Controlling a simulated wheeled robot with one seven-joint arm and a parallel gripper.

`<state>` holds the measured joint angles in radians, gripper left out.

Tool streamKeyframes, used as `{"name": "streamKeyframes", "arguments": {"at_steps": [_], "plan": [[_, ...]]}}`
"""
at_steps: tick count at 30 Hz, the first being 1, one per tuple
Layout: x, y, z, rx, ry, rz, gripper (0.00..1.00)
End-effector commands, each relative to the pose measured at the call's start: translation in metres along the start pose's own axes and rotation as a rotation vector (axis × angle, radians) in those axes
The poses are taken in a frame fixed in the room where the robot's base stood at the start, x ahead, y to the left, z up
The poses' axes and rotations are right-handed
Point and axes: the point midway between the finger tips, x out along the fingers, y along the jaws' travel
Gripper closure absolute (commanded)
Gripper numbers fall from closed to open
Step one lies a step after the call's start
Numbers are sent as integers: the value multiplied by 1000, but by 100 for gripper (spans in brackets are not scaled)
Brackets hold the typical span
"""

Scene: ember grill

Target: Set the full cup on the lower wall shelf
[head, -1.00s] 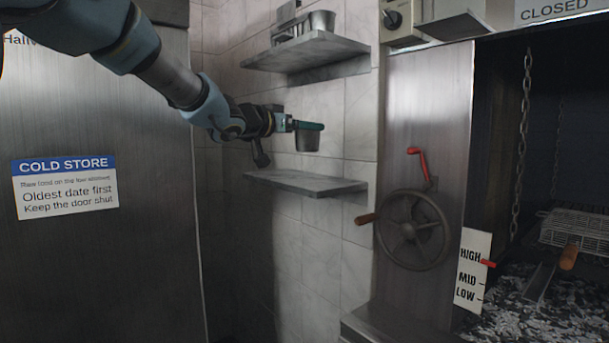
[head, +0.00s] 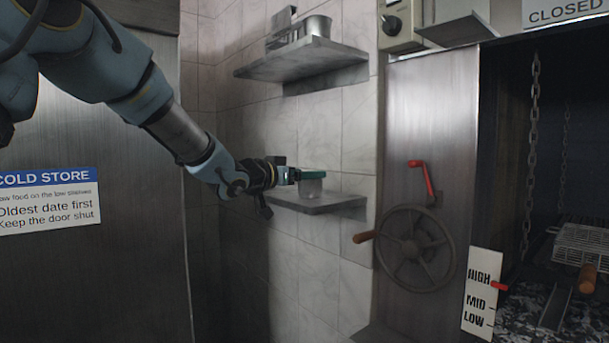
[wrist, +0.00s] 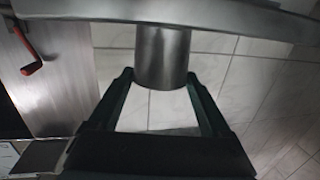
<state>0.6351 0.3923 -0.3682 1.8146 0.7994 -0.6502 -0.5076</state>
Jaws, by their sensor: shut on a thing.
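My gripper (head: 312,175) is shut on a small grey metal cup (head: 312,187), its green fingers around the cup's upper part. The cup is upright over the lower wall shelf (head: 340,203). Its base is at or very near the shelf top; I cannot tell whether it touches. In the wrist view, which appears upside down, the cup (wrist: 163,55) stands between the two fingers (wrist: 163,78), with the shelf edge (wrist: 235,16) across the top of the picture. The cup's contents are not visible.
The upper wall shelf (head: 345,66) holds metal containers (head: 316,26) above my gripper. To the right are a handwheel (head: 415,248) and a red crank (head: 422,178) on a steel panel. The cold store door (head: 120,270) is at left. The lower shelf's right part is clear.

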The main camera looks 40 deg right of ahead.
Motion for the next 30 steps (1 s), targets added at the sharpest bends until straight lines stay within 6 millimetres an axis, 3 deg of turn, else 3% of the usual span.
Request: {"name": "streamKeyframes", "arguments": {"at_steps": [5, 6, 10, 20, 23, 30], "plan": [[0, 0, 0, 1, 2, -1, 84], [0, 0, 1, 1, 1, -1, 16], [0, 0, 1, 1, 1, -1, 2], [-4, -1, 1, 1, 2, -2, 0], [-16, -2, 1, 2, 2, -3, 0], [-65, -1, 2, 4, 2, -4, 0]]}}
